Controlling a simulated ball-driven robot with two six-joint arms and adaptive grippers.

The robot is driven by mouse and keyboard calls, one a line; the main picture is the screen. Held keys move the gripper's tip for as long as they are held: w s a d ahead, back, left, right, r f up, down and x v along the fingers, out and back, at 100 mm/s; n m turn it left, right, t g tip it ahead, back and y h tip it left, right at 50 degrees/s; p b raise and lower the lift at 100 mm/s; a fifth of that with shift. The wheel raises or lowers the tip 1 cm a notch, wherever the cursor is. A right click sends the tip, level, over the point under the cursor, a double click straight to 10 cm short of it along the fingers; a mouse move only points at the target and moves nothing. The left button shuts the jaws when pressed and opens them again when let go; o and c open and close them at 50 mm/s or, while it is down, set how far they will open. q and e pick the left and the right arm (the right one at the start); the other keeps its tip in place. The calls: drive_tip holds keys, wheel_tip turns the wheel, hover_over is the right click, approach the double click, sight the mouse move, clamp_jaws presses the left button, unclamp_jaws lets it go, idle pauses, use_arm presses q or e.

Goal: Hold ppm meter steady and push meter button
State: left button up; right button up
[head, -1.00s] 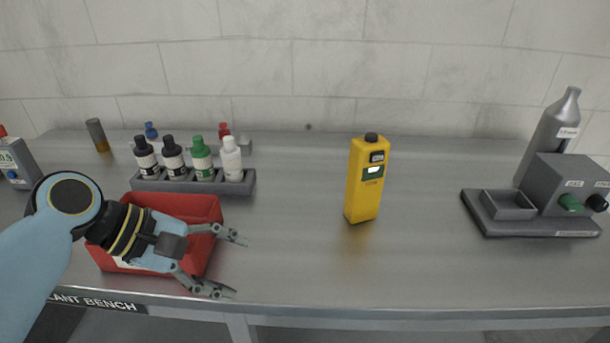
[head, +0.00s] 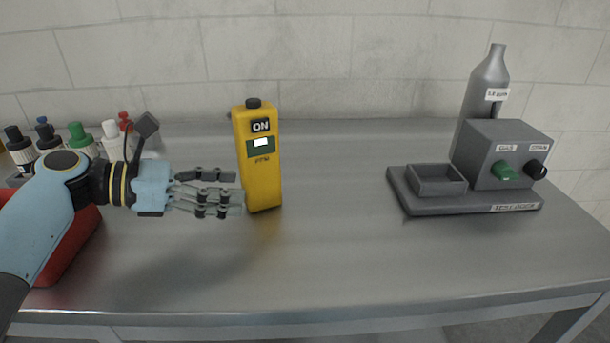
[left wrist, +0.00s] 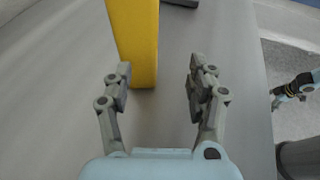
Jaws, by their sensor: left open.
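The yellow ppm meter (head: 261,182) stands upright on the bench, with a black cap on top, a panel reading ON and a small lit green-framed screen facing me. My left gripper (head: 225,194) is open and empty, low at the meter's left side, fingers pointing towards it. In the left wrist view the meter's lower part (left wrist: 136,40) stands just beyond the fingertips of the left gripper (left wrist: 161,80), nearer the left finger. Contact is not clear.
The grey ozonizer unit (head: 500,155) with a small tray (head: 437,180), knobs and a grey bottle (head: 487,85) stands at right. Bottles (head: 82,140) and a red bin (head: 75,245) are at left, partly behind my arm.

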sight(286, 209)
use_arm(q)
drive_tip(key=shift+w+d+f, duration=0.1)
drive_tip(key=shift+d+f, duration=0.2)
drive_tip(key=shift+w+d+f+b, duration=0.1)
drive_tip(key=shift+d+f+b, duration=0.1)
drive_tip(key=shift+d+b, duration=0.35)
drive_tip(key=b+x, duration=0.3)
drive_tip(key=x, duration=0.2)
drive_tip(key=shift+f+b, duration=0.1)
drive_tip(key=shift+b, duration=0.25)
drive_tip(key=shift+w+d+p, duration=0.2)
drive_tip(key=shift+d+p, duration=0.05)
drive_tip(key=shift+d, duration=0.25)
drive_tip(key=shift+w+d+p, duration=0.15)
drive_tip(key=shift+d+p, duration=0.1)
drive_tip(key=shift+d, duration=0.2)
drive_tip(key=shift+x, duration=0.75)
drive_tip(key=shift+f, duration=0.15)
clamp_jaws()
